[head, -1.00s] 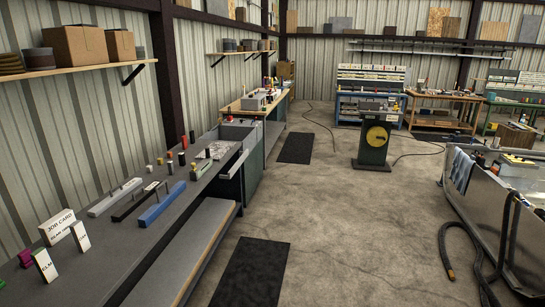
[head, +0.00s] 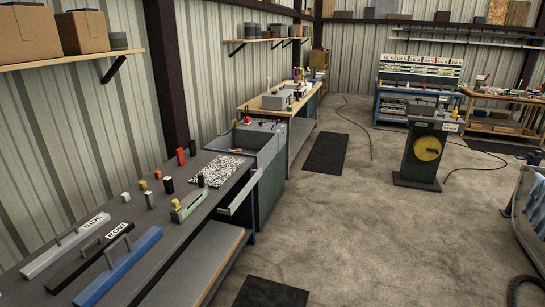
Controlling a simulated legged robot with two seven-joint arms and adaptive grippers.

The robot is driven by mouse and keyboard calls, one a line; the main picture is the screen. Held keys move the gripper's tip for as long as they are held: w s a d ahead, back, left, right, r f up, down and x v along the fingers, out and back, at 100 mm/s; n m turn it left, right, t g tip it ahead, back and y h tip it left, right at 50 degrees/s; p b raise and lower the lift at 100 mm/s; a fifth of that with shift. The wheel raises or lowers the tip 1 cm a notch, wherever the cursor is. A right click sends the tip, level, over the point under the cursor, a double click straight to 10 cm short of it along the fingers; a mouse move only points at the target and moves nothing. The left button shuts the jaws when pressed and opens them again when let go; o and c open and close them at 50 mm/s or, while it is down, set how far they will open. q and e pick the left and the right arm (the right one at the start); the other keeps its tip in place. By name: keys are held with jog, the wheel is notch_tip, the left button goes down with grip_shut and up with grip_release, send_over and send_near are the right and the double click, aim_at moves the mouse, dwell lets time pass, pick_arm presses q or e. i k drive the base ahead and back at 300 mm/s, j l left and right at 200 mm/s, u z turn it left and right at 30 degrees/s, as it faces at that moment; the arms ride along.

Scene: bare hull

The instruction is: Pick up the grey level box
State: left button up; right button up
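A long, narrow light-grey box (head: 45,261) with a handle on top lies on the dark workbench at the lower left. A small white label with dark lettering sits at its far end. I take it for the grey level box. A similar black box (head: 72,274) with a white label lies just to its right. A blue long box (head: 122,267) lies to the right of that, nearest the bench's front edge. Neither of my grippers shows in the head view.
Several small coloured blocks, a speckled pad (head: 222,167) and a green-grey tool with a yellow knob (head: 187,206) lie farther along the workbench (head: 170,240). A lower shelf (head: 205,268) runs along its front. Dark mats (head: 325,153) lie on open concrete floor to the right.

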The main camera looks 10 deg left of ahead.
aim_at(196, 196)
jog(key=i+u, duration=0.1)
jog(key=i, duration=0.4)
jog(key=i+l+u, duration=0.15)
jog(key=i, duration=0.4)
jog(key=i+l+u, duration=0.1)
jog(key=i, duration=0.4)
jog(key=i+l+u, duration=0.1)
jog(key=i, duration=0.45)
jog(key=l, duration=0.1)
